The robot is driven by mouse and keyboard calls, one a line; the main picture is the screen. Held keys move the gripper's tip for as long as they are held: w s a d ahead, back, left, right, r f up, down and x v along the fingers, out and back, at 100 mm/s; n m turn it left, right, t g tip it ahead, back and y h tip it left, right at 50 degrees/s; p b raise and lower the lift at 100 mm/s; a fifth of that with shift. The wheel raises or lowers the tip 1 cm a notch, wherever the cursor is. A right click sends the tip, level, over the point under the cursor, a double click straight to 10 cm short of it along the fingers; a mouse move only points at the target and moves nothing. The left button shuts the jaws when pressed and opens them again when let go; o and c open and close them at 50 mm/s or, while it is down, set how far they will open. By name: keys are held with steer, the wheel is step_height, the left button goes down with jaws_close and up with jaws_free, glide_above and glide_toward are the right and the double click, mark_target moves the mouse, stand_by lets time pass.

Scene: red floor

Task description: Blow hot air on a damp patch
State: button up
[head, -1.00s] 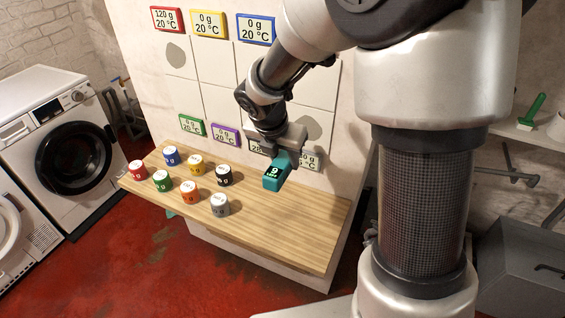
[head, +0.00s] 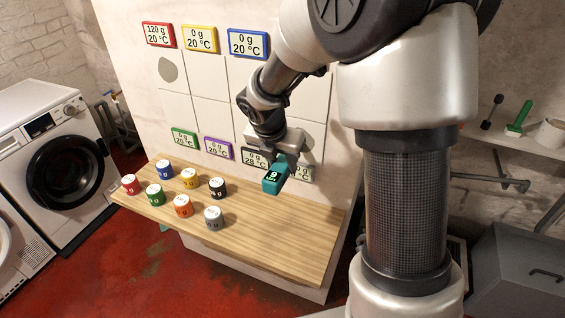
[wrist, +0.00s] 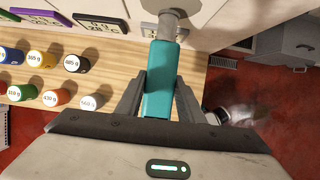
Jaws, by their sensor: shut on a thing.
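My gripper (wrist: 160,92) is shut on a teal hand-held blower (wrist: 161,72), its fingers on both sides of the body. In the head view the blower (head: 275,181) hangs over the right part of the bench, its small display facing the camera. In the wrist view its grey nozzle (wrist: 167,24) points up the picture, towards the wall. A round grey damp patch (head: 168,69) shows on the upper left tile under the red-framed display (head: 159,34), which reads 120 g, 20 °C. The lower right tile is partly hidden by my gripper. The black-framed display (head: 254,158) appears to read 0 g, 28 °C.
Several labelled coloured pots, such as the grey one (head: 213,218), stand on the left half of the wooden bench (head: 270,245). The bench's right part is clear. A washing machine (head: 50,165) stands at left. A shelf (head: 495,142) with a green-handled tool is at right.

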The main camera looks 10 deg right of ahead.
mark_target(276, 171)
steer(key=shift+w+d+p, duration=0.5)
steer(key=shift+w, duration=0.15)
steer(key=shift+w+r, duration=0.2)
stand_by(2.6)
steer(key=shift+s+a+f, duration=0.1)
steer(key=shift+s+a, duration=0.45)
steer(key=shift+s, duration=0.25)
steer(key=shift+s+a, duration=0.55)
steer(key=shift+s, duration=0.2)
steer(key=shift+s+a+f, duration=0.1)
steer(key=shift+s+a, duration=0.45)
steer(key=shift+s, duration=0.25)
